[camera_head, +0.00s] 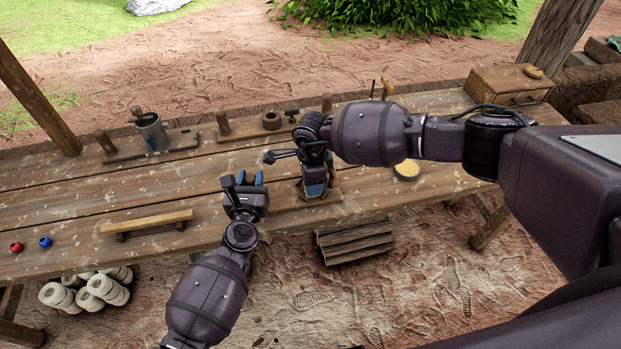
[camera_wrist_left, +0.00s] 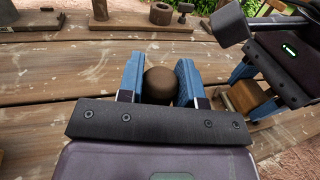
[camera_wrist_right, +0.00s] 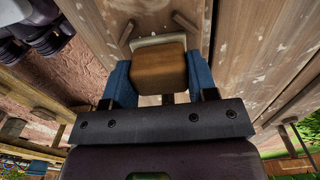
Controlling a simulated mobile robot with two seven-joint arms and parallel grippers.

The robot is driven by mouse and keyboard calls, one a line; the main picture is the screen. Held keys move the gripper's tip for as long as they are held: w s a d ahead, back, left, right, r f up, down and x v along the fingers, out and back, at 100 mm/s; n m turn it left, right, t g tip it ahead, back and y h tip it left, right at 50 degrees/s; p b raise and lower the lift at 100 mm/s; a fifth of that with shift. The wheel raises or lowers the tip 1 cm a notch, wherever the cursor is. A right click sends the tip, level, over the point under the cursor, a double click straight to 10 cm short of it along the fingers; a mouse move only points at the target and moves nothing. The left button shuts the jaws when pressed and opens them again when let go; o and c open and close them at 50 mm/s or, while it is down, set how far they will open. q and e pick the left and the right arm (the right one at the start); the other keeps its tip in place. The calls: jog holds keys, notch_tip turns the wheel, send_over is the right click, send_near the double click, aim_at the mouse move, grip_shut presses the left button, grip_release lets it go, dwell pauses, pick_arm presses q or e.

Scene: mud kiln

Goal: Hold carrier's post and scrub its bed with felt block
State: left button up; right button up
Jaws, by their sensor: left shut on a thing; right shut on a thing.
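In the left wrist view the carrier's post shows as a round brown knob (camera_wrist_left: 163,84) between the blue fingers of my left gripper (camera_wrist_left: 161,88), which is shut on it. In the head view my left gripper (camera_head: 249,183) hides the post. My right gripper (camera_head: 318,185) is shut on the felt block (camera_wrist_right: 158,70), a wooden block with a pale felt layer (camera_wrist_right: 155,42) at its far face. The block is over the carrier's wooden bed (camera_wrist_right: 150,17), which has small pegs. I cannot tell whether the felt touches the bed. In the head view the bed (camera_head: 333,190) is partly hidden.
A long plank table (camera_head: 75,195) carries a grey mug (camera_head: 151,132), a wooden bar (camera_head: 147,222), red (camera_head: 16,247) and blue (camera_head: 45,242) knobs, a yellow disc (camera_head: 406,170) and a wooden box (camera_head: 509,86). Boards with upright posts stand at the back edge. The left-middle tabletop is clear.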

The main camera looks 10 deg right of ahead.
jog(key=shift+d, duration=0.15)
jog(key=shift+a, duration=0.4)
dwell(0.6)
jog(key=shift+d+f, duration=0.1)
jog(key=shift+d, duration=0.35)
dwell(0.4)
jog(key=shift+a, duration=0.45)
jog(key=shift+d, duration=0.4)
dwell(0.8)
jog(key=shift+a, duration=0.4)
dwell(1.9)
jog(key=shift+d, duration=0.45)
jog(key=shift+a, duration=0.45)
dwell(0.6)
